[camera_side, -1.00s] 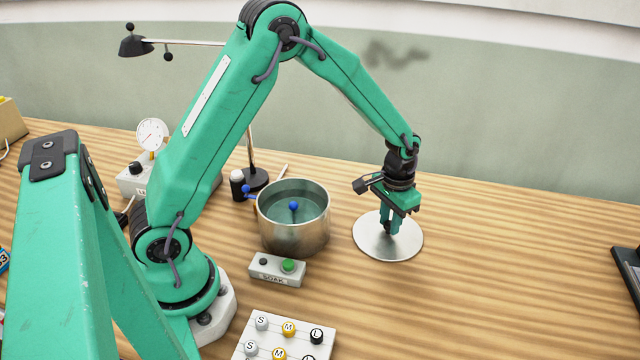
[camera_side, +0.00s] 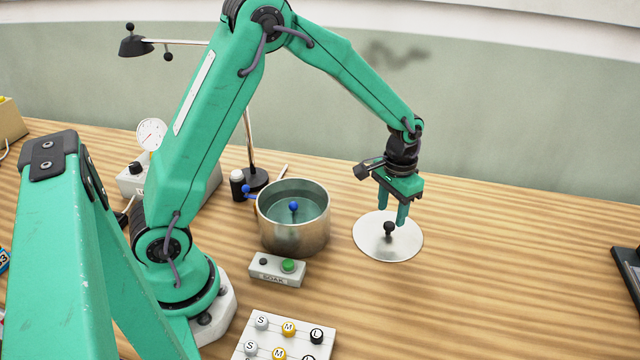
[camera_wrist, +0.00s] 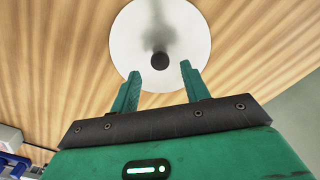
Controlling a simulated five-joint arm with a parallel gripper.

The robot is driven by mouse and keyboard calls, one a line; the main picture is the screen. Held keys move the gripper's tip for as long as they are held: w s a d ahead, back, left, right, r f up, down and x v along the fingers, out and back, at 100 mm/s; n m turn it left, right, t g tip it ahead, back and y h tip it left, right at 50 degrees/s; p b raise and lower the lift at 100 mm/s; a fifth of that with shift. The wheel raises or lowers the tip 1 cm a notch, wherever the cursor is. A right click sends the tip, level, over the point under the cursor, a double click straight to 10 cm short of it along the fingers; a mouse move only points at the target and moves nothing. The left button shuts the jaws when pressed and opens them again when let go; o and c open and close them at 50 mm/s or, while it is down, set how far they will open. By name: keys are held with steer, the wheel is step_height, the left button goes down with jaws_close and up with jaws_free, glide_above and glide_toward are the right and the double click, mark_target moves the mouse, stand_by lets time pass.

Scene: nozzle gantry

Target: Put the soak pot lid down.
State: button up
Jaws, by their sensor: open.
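The soak pot lid (camera_side: 372,241) is a round silver disc with a black knob (camera_side: 389,228). It lies on the wooden table to the right of the pot. My gripper (camera_side: 392,212) is open and empty just above the lid, with the knob clear below its fingers. In the wrist view the lid (camera_wrist: 135,40) lies beyond the open fingertips (camera_wrist: 160,74), and its knob (camera_wrist: 160,61) shows between them. The soak pot (camera_side: 293,235) is an uncovered metal pot with greenish liquid and a blue ball-topped piece (camera_side: 293,206) inside.
A board of lettered knobs (camera_side: 285,340) is at the front. A dial gauge (camera_side: 151,134) and a lamp (camera_side: 133,46) are at the back left. A dark tray (camera_side: 629,275) lies at the right edge.

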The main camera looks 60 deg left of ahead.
mark_target(388, 224)
step_height(388, 224, up, 8)
steer(key=shift+r, duration=0.25)
steer(key=shift+r, duration=0.1)
stand_by(0.6)
steer(key=s+a+r+t, duration=0.2)
steer(key=s+r+t, duration=0.1)
steer(key=s+r, duration=0.75)
steer(key=s+t, duration=0.2)
steer(key=s, duration=1)
steer(key=shift+s+a+t, duration=0.15)
steer(key=shift+a+t, duration=0.15)
steer(key=shift+a, duration=0.1)
